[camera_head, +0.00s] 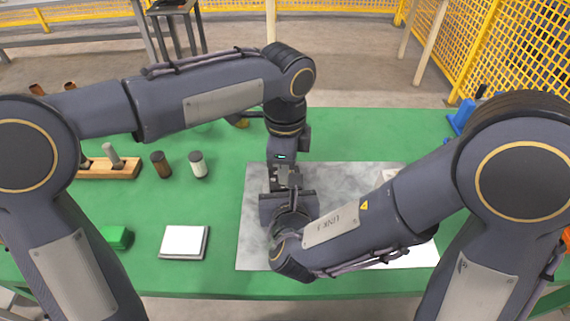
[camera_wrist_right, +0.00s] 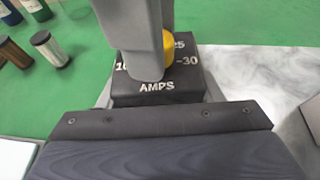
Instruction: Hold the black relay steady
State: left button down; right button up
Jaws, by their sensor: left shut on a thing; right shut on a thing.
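The black relay (camera_wrist_right: 190,82) shows in the right wrist view, with white marks "AMPS" and "-30" and a yellow dial (camera_wrist_right: 168,48) on top. My right gripper (camera_wrist_right: 158,95) is shut on the relay, with grey finger parts at its two sides. My left gripper (camera_wrist_right: 147,60) comes down from above, its grey fingers close together at the yellow dial and hiding most of it. It is shut on the dial. In the head view the left gripper (camera_head: 287,182) meets the right gripper (camera_head: 288,207) over the grey mat; the arms hide the relay there.
The grey mat (camera_head: 255,240) lies on the green table (camera_head: 210,130). To the left are a brown cylinder (camera_head: 161,164), a dark-and-white one (camera_head: 198,164), a wooden holder (camera_head: 125,165), a white pad (camera_head: 184,242) and a green block (camera_head: 117,237). Yellow fencing (camera_head: 520,45) stands behind.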

pick_arm(q)
jog(key=shift+m, duration=1.6)
jog(key=c, duration=1.2)
grip_release()
notch_tip(320, 180, up, 12)
